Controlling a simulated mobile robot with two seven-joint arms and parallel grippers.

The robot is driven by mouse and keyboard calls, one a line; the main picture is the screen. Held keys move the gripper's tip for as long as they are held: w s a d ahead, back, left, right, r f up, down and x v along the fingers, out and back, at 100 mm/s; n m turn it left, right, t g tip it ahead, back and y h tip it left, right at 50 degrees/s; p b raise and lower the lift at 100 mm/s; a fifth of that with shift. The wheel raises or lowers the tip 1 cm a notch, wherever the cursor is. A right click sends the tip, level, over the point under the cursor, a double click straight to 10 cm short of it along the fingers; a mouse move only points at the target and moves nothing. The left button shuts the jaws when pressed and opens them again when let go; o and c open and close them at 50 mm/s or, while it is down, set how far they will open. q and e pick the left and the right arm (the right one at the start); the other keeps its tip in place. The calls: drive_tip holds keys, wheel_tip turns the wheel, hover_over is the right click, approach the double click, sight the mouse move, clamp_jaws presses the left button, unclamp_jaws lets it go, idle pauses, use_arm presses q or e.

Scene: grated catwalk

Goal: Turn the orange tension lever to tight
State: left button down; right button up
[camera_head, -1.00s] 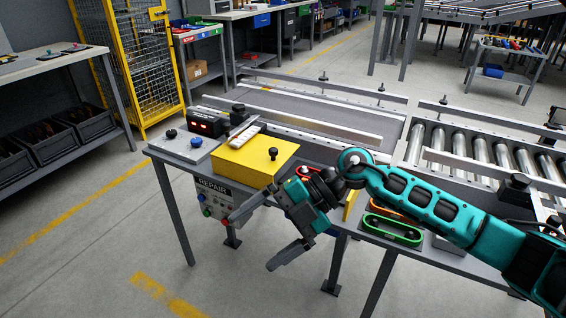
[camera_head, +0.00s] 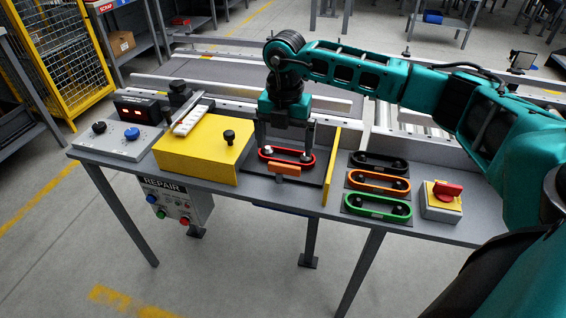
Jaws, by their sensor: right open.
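The orange tension lever (camera_head: 285,169) is a short bar lying crosswise at the front of a dark plate (camera_head: 268,190) on the bench. Just behind it, a red belt loop (camera_head: 300,162) sits around two pulleys on the same plate. My right gripper (camera_head: 286,150) points down over the loop, open, with one finger to the left and one to the right. The lever is just in front of and below the fingers. I cannot tell whether the fingertips touch the loop. My left gripper is not in view.
A yellow box (camera_head: 200,152) stands left of the plate and a thin yellow wall (camera_head: 331,168) right of it. Black, orange and green loops (camera_head: 377,207) lie farther right, beside a red rotary switch (camera_head: 446,190). A grey panel (camera_head: 118,141) with knobs is at the left end.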

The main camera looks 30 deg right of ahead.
sight(284, 165)
wheel_tip(284, 165, down, 7)
drive_tip(key=shift+r+b, duration=0.2)
drive_tip(key=shift+b, duration=0.15)
drive_tip(key=c, duration=0.9)
